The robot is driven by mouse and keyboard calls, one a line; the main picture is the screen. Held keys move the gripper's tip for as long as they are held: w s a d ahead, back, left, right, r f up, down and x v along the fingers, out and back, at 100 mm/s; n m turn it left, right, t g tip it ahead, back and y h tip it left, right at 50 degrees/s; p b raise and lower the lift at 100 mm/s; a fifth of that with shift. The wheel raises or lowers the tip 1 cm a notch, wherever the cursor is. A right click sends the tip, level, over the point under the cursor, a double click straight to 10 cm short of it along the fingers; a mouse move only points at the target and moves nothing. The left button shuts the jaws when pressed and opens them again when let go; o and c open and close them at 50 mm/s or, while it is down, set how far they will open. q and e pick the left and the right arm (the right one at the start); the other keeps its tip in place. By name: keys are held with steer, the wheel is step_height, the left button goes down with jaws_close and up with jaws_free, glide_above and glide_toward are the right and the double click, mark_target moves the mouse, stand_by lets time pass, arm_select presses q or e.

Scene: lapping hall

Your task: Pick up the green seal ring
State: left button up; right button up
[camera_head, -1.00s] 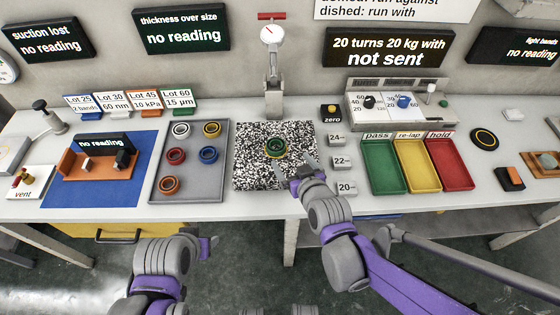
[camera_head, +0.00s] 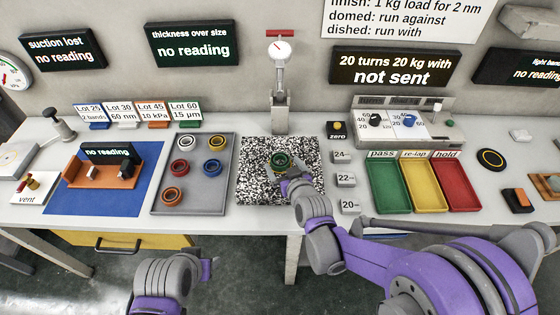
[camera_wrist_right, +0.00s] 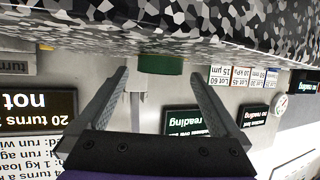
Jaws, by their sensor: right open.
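The green seal ring (camera_head: 281,160) lies on the black-and-white speckled plate (camera_head: 254,187) under the dial gauge. In the right wrist view, which is upside down, the ring (camera_wrist_right: 160,64) shows edge-on against the speckled surface. My right gripper (camera_head: 287,174) is at the ring's near side, low over the plate. Its two fingers (camera_wrist_right: 158,75) are spread, with the ring lined up between them around the fingertips; I see no contact. A yellowish part shows just behind the ring. My left gripper (camera_head: 205,266) is low in front of the table, its fingers not clear.
A grey tray (camera_head: 193,197) with several coloured rings stands left of the plate. Weight blocks (camera_head: 345,180) and the green, yellow and red bins (camera_head: 389,187) are to the right. The dial gauge stand (camera_head: 281,112) rises behind the plate.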

steer(key=shift+x, duration=1)
steer(key=c, duration=1.3)
step_height(320, 180, up, 10)
steer(key=shift+p, duration=0.65)
